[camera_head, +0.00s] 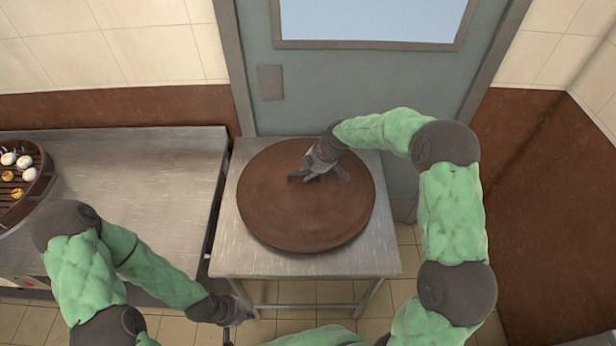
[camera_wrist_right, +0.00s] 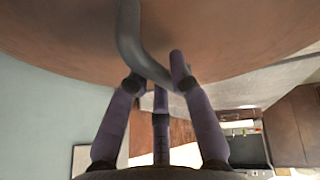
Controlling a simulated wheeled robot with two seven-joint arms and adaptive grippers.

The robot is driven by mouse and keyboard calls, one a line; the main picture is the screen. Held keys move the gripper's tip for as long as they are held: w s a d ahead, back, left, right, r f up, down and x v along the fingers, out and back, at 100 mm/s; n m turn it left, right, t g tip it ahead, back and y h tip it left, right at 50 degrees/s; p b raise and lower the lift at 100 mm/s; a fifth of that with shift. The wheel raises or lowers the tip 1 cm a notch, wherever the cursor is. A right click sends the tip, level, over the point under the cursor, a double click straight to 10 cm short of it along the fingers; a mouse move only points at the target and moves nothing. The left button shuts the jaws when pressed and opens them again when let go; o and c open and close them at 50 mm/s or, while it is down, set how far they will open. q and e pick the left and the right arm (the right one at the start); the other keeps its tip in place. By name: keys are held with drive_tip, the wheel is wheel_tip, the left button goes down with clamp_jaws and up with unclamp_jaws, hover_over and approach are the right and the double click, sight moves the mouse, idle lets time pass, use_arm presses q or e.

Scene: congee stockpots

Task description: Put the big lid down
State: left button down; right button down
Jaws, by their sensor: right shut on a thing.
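The big lid (camera_head: 290,222) is a wide round brown disc in the middle of the head view, over a small steel table (camera_head: 235,255). It looks level, but I cannot tell whether it touches the tabletop. My right gripper (camera_head: 312,172) is at the lid's centre, shut on its dark handle (camera_head: 343,174). In the right wrist view, the fingers (camera_wrist_right: 155,82) close around the curved grey handle (camera_wrist_right: 130,38), with the lid's brown face (camera_wrist_right: 220,40) beyond. My left gripper (camera_head: 238,314) hangs low by the table's front left corner; its fingers are too small to read.
A steel counter (camera_head: 165,170) stands on the left, with a narrow gap before the small table. A round dark grill tray (camera_head: 40,185) with several white and yellow pieces sits at its far left. A grey door (camera_head: 400,80) with a window is behind the table.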

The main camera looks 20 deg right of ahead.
drive_tip(key=shift+w+f, duration=0.1)
drive_tip(key=shift+f, duration=0.55)
drive_tip(key=c, duration=1.1)
unclamp_jaws()
drive_tip(key=shift+f, duration=0.1)
drive_tip(key=shift+d+r, duration=0.1)
drive_tip(key=shift+r, duration=0.3)
drive_tip(key=p+v, duration=0.1)
drive_tip(key=v, duration=0.4)
drive_tip(key=p+v, duration=0.2)
drive_tip(key=v, duration=0.4)
drive_tip(key=shift+s+r, duration=0.15)
drive_tip(key=shift+s, duration=0.15)
